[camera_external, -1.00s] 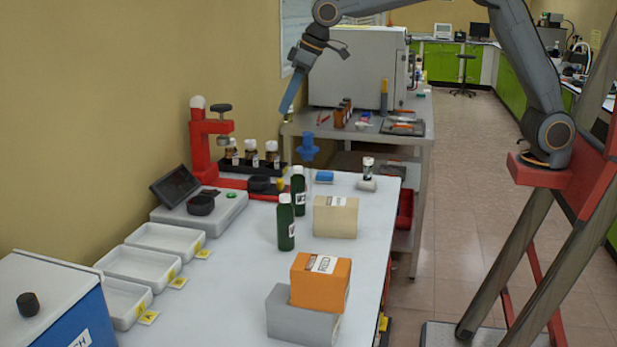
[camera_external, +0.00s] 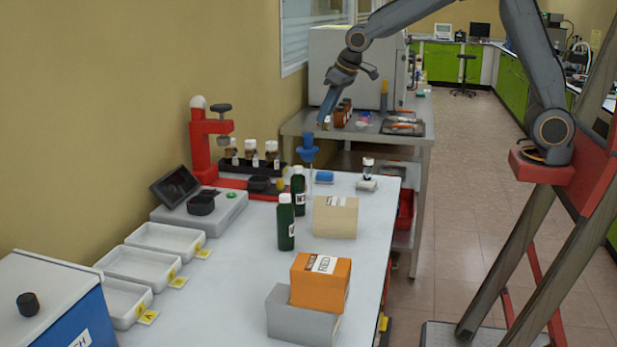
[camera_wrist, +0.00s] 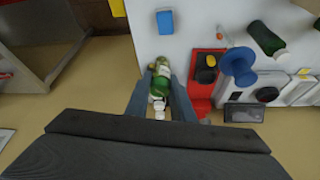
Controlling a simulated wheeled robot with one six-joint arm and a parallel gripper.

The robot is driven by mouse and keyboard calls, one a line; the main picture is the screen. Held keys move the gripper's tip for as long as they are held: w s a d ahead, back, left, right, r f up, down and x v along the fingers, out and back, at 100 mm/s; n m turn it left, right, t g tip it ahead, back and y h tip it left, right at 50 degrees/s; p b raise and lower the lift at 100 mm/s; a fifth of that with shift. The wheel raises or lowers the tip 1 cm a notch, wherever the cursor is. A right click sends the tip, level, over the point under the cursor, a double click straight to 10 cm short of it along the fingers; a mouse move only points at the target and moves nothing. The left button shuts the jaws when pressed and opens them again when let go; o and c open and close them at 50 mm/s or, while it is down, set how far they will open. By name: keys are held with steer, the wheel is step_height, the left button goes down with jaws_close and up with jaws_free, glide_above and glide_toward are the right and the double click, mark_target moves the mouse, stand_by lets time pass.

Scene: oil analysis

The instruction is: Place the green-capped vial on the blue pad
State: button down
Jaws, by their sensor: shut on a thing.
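My gripper (camera_external: 323,121) is above the far end of the white table in the external view. In the wrist view its two fingers (camera_wrist: 160,100) are shut on the green-capped vial (camera_wrist: 161,75), which has a pale label and shows green between the fingers. In the external view the vial is too small to make out clearly. The blue pad (camera_external: 325,176) lies flat on the white table below my gripper; it also shows at the top of the wrist view (camera_wrist: 165,21), apart from the vial. Nothing is seen on the pad.
A blue funnel-topped item (camera_external: 308,150) stands left of the pad. Dark green bottles (camera_external: 286,222) and a cream box (camera_external: 335,217) stand nearer. A small black-and-white vial (camera_external: 368,168) stands right of the pad. A red stand (camera_external: 205,145) is at left.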

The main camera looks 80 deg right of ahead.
steer(key=p, duration=0.3)
glide_above(325, 173)
step_height(325, 173, down, 14)
steer(key=shift+a+r, duration=0.1)
steer(key=shift+f+b, duration=0.2)
steer(key=shift+b, duration=0.15)
steer(key=c, duration=1.5)
jaws_free()
steer(key=shift+c, duration=0.2)
steer(key=shift+s+r, duration=0.15)
steer(key=shift+r, duration=0.5)
steer(key=shift+b+v, duration=1.4)
steer(key=shift+v, duration=4.1)
steer(key=s+a+f+g, duration=0.1)
steer(key=s+f, duration=0.3)
steer(key=s, duration=0.5)
steer(key=s+a+f+n+g, duration=0.1)
steer(key=s+f, duration=0.3)
steer(key=s, duration=0.5)
steer(key=s+a+f+n+g+y, duration=0.1)
steer(key=s+a+f, duration=0.1)
steer(key=s, duration=0.7)
steer(key=shift+s+f+g, duration=0.15)
steer(key=shift+f+g, duration=0.25)
steer(key=shift+f, duration=0.5)
